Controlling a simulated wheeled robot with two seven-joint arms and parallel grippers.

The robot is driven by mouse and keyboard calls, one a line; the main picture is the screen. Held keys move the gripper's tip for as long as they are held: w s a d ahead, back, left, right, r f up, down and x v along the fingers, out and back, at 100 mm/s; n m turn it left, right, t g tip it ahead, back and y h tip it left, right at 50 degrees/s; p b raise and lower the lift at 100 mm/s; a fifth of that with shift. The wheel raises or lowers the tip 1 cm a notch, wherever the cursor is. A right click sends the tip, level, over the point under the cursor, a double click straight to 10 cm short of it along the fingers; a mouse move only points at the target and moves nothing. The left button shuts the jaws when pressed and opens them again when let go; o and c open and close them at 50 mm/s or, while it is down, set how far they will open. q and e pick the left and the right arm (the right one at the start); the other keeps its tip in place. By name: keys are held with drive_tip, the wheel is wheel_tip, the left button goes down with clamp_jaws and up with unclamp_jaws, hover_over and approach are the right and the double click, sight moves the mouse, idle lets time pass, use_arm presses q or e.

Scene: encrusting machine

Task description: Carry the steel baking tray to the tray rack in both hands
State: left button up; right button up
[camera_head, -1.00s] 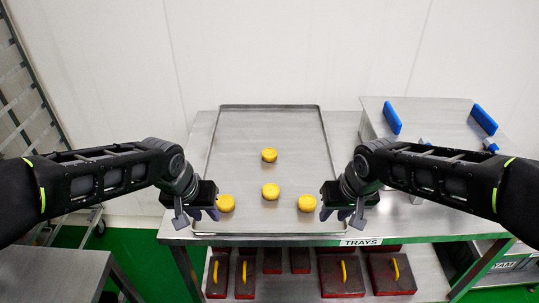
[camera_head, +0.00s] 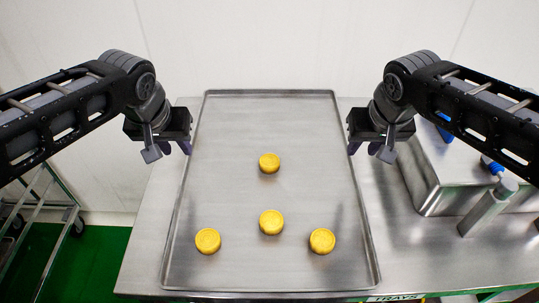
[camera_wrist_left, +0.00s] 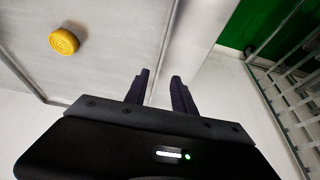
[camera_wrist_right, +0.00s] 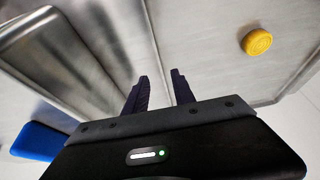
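The steel baking tray (camera_head: 225,190) lies flat on the steel table, with several round yellow pieces on it, among them one near its middle (camera_head: 269,162). My left gripper (camera_head: 168,150) is above the tray's left edge, open and empty. In the left wrist view its fingers (camera_wrist_left: 158,85) are spread with the tray's rim (camera_wrist_left: 172,35) beyond them. My right gripper (camera_head: 369,148) is at the tray's right edge, open and empty. In the right wrist view its fingers (camera_wrist_right: 160,88) are apart near the tray's rim (camera_wrist_right: 152,35). Neither gripper visibly holds the rim.
A steel machine housing (camera_head: 440,170) with blue parts stands right of the tray, and a metal cylinder (camera_head: 487,208) is in front of it. The steel table (camera_head: 145,225) is bare left of the tray. A wheeled metal rack (camera_head: 45,205) stands at far left over green floor.

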sight(186, 163)
use_arm(q)
drive_tip(key=shift+s+r, duration=0.1)
drive_tip(key=shift+s, duration=0.05)
use_arm(e)
drive_tip(key=shift+s+r, duration=0.1)
drive_tip(key=shift+s, duration=0.05)
